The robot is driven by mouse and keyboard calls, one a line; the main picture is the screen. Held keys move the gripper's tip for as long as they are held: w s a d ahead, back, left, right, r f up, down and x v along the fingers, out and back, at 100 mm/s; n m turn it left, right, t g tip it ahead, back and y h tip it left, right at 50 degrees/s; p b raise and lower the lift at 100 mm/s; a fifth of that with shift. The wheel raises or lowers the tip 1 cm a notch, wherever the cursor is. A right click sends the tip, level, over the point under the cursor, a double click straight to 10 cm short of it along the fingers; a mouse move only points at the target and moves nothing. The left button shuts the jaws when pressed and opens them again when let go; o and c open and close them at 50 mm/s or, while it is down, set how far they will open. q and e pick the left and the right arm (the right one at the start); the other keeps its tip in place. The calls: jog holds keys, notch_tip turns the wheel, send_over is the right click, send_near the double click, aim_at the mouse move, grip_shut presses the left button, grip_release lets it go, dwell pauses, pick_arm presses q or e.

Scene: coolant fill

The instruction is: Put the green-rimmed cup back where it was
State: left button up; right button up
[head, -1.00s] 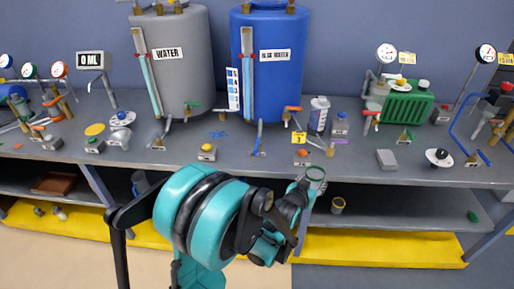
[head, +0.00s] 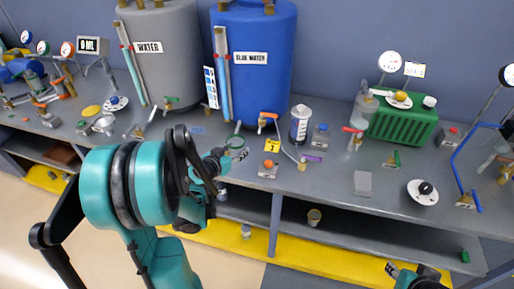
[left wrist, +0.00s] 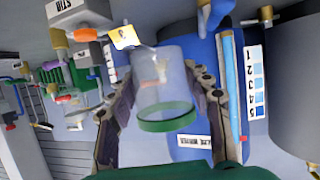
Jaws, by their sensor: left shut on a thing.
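The clear green-rimmed cup (left wrist: 163,78) is between the fingers of my left gripper (left wrist: 163,92), which is shut on it. In the left wrist view the green rim is toward the camera. In the head view the cup (head: 237,143) shows in front of the blue tank, left of the yellow "3" tag. My left gripper (head: 220,158) is beside it, partly hidden by my arm. Whether the cup touches the bench cannot be told. Part of my right arm end (head: 414,276) shows at the bottom right; its fingers are not clear.
The blue tank (head: 256,85) and grey water tank (head: 165,75) stand at the back of the bench. The yellow "3" tag (head: 272,145), an orange-buttoned box (head: 268,170) and a white canister (head: 299,125) are right of the cup. A green radiator (head: 403,122) stands farther right.

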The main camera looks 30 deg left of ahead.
pick_arm(q)
jog(key=b, duration=0.4)
send_over(253, 158)
notch_tip(253, 158, down, 7)
jog(key=shift+r, duration=0.2)
notch_tip(253, 158, down, 4)
jog(key=b, duration=0.2)
jog(key=shift+w+f+b, duration=0.1)
jog(key=shift+f+b, duration=0.05)
jog(key=shift+b, duration=0.15)
jog(key=o, duration=0.9)
